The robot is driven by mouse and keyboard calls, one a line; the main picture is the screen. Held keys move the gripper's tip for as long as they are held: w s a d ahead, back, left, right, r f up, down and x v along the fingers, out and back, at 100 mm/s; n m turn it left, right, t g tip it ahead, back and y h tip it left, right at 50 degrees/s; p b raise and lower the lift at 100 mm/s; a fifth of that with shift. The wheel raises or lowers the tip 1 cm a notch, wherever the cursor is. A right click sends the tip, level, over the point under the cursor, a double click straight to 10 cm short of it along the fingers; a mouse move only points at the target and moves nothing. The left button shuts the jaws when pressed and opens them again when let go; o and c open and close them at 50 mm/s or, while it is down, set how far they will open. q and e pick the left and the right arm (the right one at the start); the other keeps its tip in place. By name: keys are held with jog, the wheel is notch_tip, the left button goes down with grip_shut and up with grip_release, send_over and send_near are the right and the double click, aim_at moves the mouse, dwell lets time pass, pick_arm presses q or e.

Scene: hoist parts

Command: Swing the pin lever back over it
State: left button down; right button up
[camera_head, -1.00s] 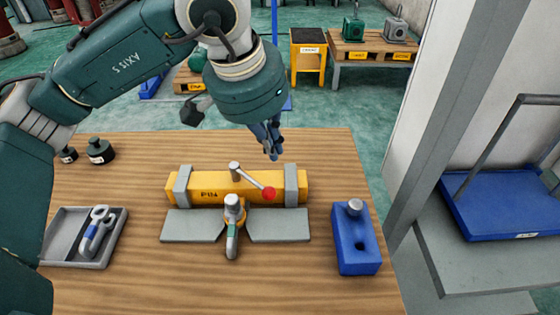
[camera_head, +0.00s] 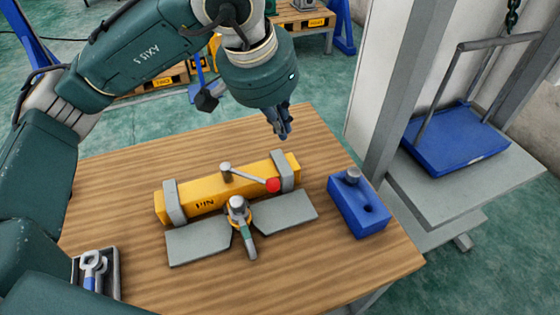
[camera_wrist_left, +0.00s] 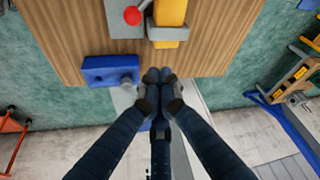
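The pin lever is a light grey rod (camera_head: 247,176) with a red knob (camera_head: 273,185). It runs from a pivot post on the yellow block marked PIN (camera_head: 232,195) toward the block's right end. Its red knob (camera_wrist_left: 132,15) also shows at the top of the left wrist view. In front of the block, a metal hook-like part (camera_head: 240,212) stands between two grey plates. My left gripper (camera_head: 284,135) hangs just behind the block's right end, apart from the lever. In the left wrist view its fingertips (camera_wrist_left: 159,76) are together with nothing visible between them. My right gripper is not in view.
A blue block with a metal peg (camera_head: 358,206) stands right of the yellow block. A tray with a shackle (camera_head: 117,268) is at the lower left, partly hidden by my arm. A grey post (camera_head: 398,90) and blue platform (camera_head: 458,143) stand beyond the table's right edge.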

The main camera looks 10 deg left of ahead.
aim_at(249, 177)
pick_arm(q)
jog(key=p+x, duration=0.2)
jog(key=x, duration=0.7)
jog(key=s, duration=0.1)
jog(key=s+a+f+p, duration=0.1)
jog(key=s, duration=0.1)
jog(key=shift+s+a+f+p, duration=0.25)
jog(key=shift+f+p, duration=0.15)
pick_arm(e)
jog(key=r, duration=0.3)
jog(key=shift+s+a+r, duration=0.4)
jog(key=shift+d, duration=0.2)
